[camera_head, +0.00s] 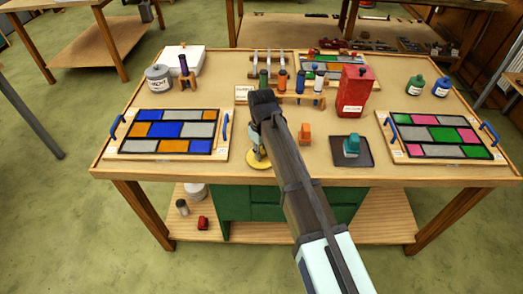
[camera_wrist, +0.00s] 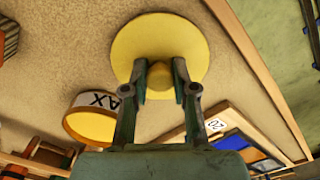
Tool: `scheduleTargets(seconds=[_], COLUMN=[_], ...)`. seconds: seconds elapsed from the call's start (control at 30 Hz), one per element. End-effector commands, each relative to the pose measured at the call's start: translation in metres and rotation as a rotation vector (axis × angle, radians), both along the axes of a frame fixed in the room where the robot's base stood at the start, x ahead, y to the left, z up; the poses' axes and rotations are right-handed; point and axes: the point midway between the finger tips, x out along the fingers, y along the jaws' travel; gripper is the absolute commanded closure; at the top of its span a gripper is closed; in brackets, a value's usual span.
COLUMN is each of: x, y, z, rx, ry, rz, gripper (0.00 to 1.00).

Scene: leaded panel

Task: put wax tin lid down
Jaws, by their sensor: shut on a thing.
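The yellow wax tin lid (camera_wrist: 160,40) is a round disc with a knob, and it fills the upper middle of the wrist view. My gripper (camera_wrist: 168,84) is shut on the lid's knob. In the head view the lid (camera_head: 259,164) shows near the front edge of the table, below my gripper, which is largely hidden by my arm. I cannot tell whether the lid touches the table. The open wax tin (camera_wrist: 92,118), with yellow inside and a label ending in "AX", stands beside the lid in the wrist view.
A blue-orange panel (camera_head: 168,133) lies left and a pink-green panel (camera_head: 437,135) right. A red box (camera_head: 354,91), a teal block on a dark pad (camera_head: 351,151) and an orange block (camera_head: 305,133) stand right of my arm. Bare tabletop (camera_head: 235,172) surrounds the lid at the front.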

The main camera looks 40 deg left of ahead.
Motion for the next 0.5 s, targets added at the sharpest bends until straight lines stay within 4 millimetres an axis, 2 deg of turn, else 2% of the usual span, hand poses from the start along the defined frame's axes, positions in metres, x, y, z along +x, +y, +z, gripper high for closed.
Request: scheduleTargets(seconds=[0.33, 0.37, 0.4, 0.43, 0.5], x=[0.0, 0.0, 0.0, 0.0, 0.0], y=[0.0001, 0.0001, 0.0001, 0.0001, 0.0001], z=[-0.0036, -0.0034, -0.0031, -0.0031, -0.003], rx=[0.0, 0.0, 0.0, 0.0, 0.0], ry=[0.0, 0.0, 0.0, 0.0, 0.0], rz=[0.0, 0.0, 0.0, 0.0, 0.0], gripper=[1.0, 0.66, 0.52, 0.48, 0.48])
